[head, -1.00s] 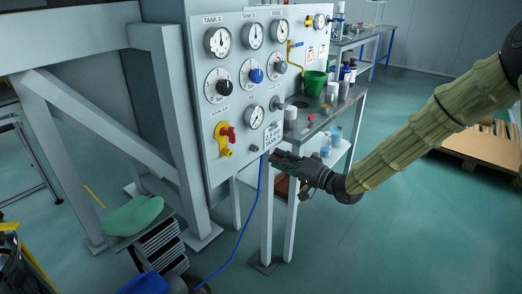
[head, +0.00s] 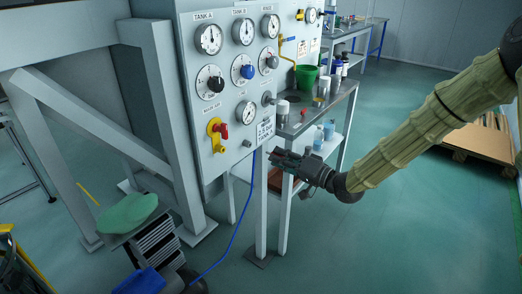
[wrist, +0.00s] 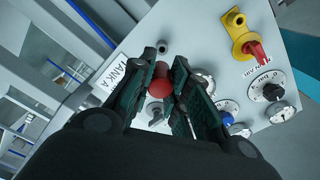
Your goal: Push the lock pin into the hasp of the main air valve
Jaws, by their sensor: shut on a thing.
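The main air valve (head: 220,131), a red handle on a yellow body, sits low on the grey panel. It also shows at the upper right of the wrist view (wrist: 256,51). In the wrist view my gripper (wrist: 164,84) is shut on the lock pin, whose red round head (wrist: 159,83) shows between the fingers. The pin's shaft is mostly hidden.
The panel (head: 228,105) carries several gauges and knobs, including a blue knob (head: 247,72). A bench (head: 325,108) with a green cup (head: 305,78) and bottles stands behind. A blue hose (head: 240,222) hangs below the panel.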

